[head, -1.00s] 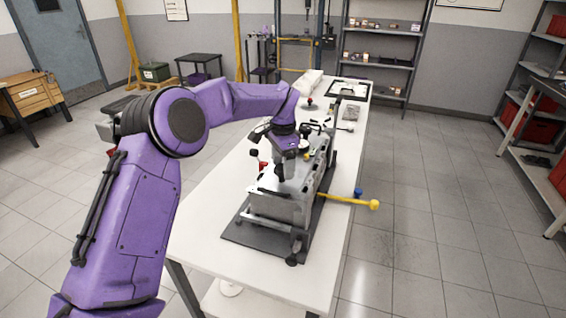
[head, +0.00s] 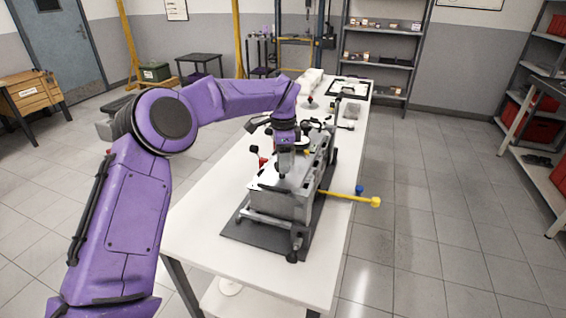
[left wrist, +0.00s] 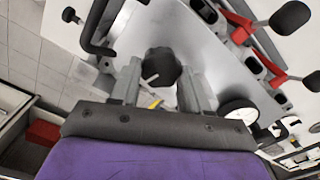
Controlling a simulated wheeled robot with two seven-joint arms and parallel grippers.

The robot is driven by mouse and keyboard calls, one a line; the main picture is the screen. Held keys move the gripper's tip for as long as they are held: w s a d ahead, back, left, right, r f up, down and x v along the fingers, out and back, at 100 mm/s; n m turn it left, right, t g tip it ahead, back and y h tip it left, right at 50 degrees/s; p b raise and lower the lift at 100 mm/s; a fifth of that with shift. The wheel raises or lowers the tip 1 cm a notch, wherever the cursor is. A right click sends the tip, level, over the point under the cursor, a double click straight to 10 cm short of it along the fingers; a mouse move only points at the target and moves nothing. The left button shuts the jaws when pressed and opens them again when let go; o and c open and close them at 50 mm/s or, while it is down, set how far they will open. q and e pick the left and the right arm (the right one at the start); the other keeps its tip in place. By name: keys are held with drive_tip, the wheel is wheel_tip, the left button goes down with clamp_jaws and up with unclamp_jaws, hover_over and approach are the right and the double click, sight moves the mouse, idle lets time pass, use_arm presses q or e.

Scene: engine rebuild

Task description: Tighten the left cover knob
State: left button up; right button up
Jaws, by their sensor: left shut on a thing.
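A black lobed knob (left wrist: 160,67) with a pale pointer mark stands on the grey metal cover (left wrist: 195,40) in the left wrist view. My left gripper (left wrist: 161,78) has one finger on each side of the knob and is shut on it. In the head view my left gripper (head: 284,172) points down onto the top of the grey engine (head: 282,206), and the knob is hidden there. I cannot tell how tight the knob is. My right gripper is not in view.
The engine stands on a dark mat (head: 236,231) on a long white table (head: 190,232). A yellow-ended bar (head: 350,199) sticks out past the table's right edge. Red-and-black levers (left wrist: 265,52) and a round white dial (left wrist: 238,112) lie close to the gripper.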

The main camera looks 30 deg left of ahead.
use_arm(q)
drive_tip(key=m, duration=0.3)
drive_tip(key=shift+m+b, duration=0.3)
drive_tip(key=shift+m, duration=0.1)
drive_tip(key=m, duration=0.3)
drive_tip(key=shift+s+m, duration=0.1)
drive_tip(key=shift+m, duration=0.2)
drive_tip(key=m+p, duration=0.1)
drive_tip(key=m, duration=0.2)
drive_tip(key=shift+m, duration=0.4)
drive_tip(key=m+p, duration=0.1)
drive_tip(key=m, duration=0.3)
drive_tip(key=shift+s+r, duration=0.1)
drive_tip(key=m+p, duration=0.2)
drive_tip(key=m, duration=0.3)
drive_tip(key=m+p, duration=0.2)
drive_tip(key=m, duration=0.2)
drive_tip(key=shift+s+m+p, duration=0.1)
drive_tip(key=shift+m+p, duration=0.2)
drive_tip(key=m+p, duration=0.2)
drive_tip(key=m, duration=0.2)
drive_tip(key=shift+a, duration=0.1)
drive_tip(key=shift+a+m+p, duration=0.1)
drive_tip(key=shift+m+p, duration=0.55)
drive_tip(key=shift+m, duration=1.35)
